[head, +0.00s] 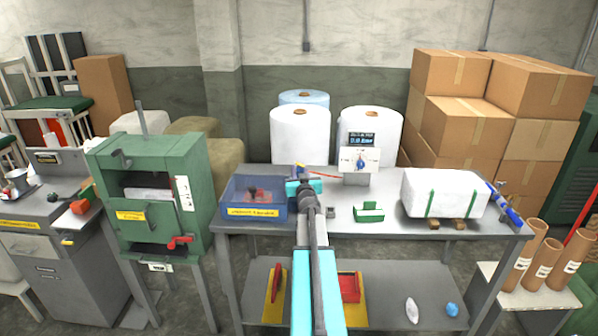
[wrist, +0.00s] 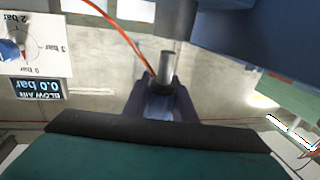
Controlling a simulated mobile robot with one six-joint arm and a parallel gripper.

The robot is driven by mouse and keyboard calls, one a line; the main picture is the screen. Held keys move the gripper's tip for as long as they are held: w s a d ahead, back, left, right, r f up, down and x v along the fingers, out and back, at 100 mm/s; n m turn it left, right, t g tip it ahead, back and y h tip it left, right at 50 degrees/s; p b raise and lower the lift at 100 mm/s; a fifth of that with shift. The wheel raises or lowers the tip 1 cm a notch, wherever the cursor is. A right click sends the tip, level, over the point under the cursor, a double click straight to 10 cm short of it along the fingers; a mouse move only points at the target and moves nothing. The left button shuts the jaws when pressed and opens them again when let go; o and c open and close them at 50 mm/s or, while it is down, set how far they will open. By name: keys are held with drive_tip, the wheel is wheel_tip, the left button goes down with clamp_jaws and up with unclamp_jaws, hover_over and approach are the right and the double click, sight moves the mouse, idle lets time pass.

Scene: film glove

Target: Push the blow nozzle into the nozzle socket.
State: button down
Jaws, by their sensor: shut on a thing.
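My gripper (head: 300,175) is raised above the bench, near the right end of the blue bin, pointing away from the head camera. In the wrist view my gripper's dark fingers (wrist: 163,103) are shut on the blow nozzle (wrist: 166,68), a short silver cylinder with a dark collar. A thin orange hose (wrist: 133,48) runs to it. In the head view the nozzle is too small to make out clearly. I cannot pick out the nozzle socket for certain. A blow-air panel (head: 360,158) with a blue knob stands right of my gripper; its display reads 0.0 bar in the wrist view (wrist: 37,88).
A blue bin (head: 243,211) lies left of my gripper. A small grey block (head: 330,212) and green fixture (head: 369,214) sit to its right on the grey bench (head: 400,234). A white strapped bundle (head: 443,193) fills the right end. Film rolls (head: 300,135) stand behind.

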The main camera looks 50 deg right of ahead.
drive_tip(key=shift+f+b, duration=1.15)
drive_tip(key=shift+f, duration=0.5)
idle(0.4)
drive_tip(key=shift+r+p, duration=0.3)
drive_tip(key=shift+p, duration=0.05)
drive_tip(key=shift+r+p, duration=0.35)
drive_tip(key=shift+r+p, duration=0.7)
drive_tip(key=shift+p, duration=0.05)
drive_tip(key=shift+p, duration=0.55)
idle(1.8)
drive_tip(key=shift+f+b, duration=1.1)
drive_tip(key=shift+f, duration=0.25)
idle(0.7)
